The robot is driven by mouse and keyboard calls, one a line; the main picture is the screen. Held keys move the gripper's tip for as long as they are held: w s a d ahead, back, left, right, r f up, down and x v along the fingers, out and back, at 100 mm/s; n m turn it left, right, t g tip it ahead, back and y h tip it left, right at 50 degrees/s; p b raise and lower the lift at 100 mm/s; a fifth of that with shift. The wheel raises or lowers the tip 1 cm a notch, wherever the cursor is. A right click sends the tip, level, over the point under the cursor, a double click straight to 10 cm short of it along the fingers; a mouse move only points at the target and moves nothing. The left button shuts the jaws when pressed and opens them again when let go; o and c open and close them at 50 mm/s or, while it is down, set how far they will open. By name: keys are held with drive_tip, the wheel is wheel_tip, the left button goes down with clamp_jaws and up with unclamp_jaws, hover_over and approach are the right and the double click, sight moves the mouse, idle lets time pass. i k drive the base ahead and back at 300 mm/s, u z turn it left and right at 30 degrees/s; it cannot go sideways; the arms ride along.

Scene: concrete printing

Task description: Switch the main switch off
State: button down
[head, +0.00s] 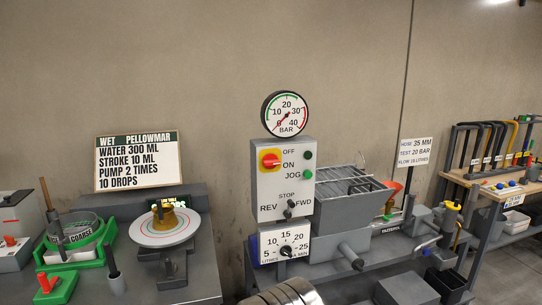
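The main switch (270,160) is a red rotary knob on a yellow plate, at the upper left of the grey control panel (262,190) in the head view. The labels OFF, ON and JOG stand to its right, from top to bottom. The knob's handle seems to lie about level, towards ON. Small green buttons or lamps sit beside OFF and JOG.
A pressure gauge (286,113) stands on top of the panel. A REV-STOP-FWD lever (289,208) and a dial (285,251) sit below the switch. A grey hopper (345,215) adjoins on the right. A round turntable (165,228) stands left. Space before the switch looks clear.

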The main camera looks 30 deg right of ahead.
sight(270, 161)
drive_tip(key=i, duration=0.95)
drive_tip(key=u, duration=0.05)
